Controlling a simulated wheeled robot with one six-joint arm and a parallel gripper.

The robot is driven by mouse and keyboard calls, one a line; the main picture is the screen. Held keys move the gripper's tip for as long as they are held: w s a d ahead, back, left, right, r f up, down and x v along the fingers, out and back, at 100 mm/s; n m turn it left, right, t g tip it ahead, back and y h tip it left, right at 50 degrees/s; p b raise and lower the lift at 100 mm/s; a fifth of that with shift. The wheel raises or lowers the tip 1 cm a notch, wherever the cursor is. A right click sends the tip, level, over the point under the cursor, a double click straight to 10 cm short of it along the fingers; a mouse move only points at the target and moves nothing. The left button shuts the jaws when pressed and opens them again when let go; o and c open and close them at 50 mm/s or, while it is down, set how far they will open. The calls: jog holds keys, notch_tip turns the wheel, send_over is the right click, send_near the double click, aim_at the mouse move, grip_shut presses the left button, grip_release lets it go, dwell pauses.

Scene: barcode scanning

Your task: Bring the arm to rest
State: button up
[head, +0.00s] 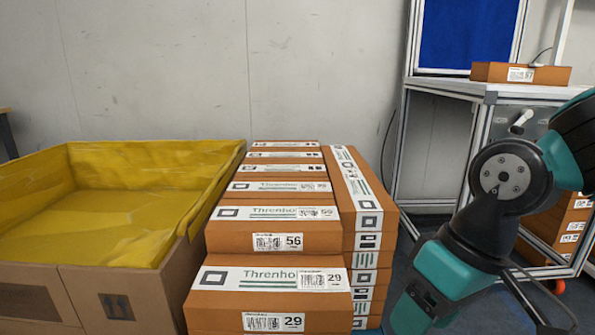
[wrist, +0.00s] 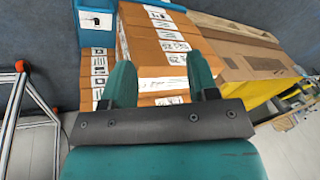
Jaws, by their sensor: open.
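My arm shows at the right of the head view, bent, with its teal and black links in front of the workbench. The gripper itself is not visible there. In the wrist view my gripper (wrist: 160,85) shows two teal fingers standing apart with nothing held between them. Beyond the fingers is the stack of orange boxes (wrist: 150,55), apart from the fingers as far as I can tell. The same stack of orange labelled boxes (head: 290,238) stands in the middle of the head view.
A large cardboard container (head: 120,290) with a yellow lining stands left of the stack. A metal-framed workbench (head: 450,88) at the right holds one orange box (head: 520,73). More boxes (head: 570,225) sit beneath it. A grey wall (head: 200,60) closes the back.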

jog(key=s+r+n+p, duration=0.1)
jog(key=s+r+p, duration=0.15)
jog(key=s, duration=0.45)
notch_tip(320, 180, up, 37)
jog(key=p, duration=3.5)
jog(key=shift+w+d+p, duration=0.15)
jog(key=shift+w+p, duration=0.15)
jog(key=shift+p, duration=0.1)
jog(key=shift+r, duration=0.1)
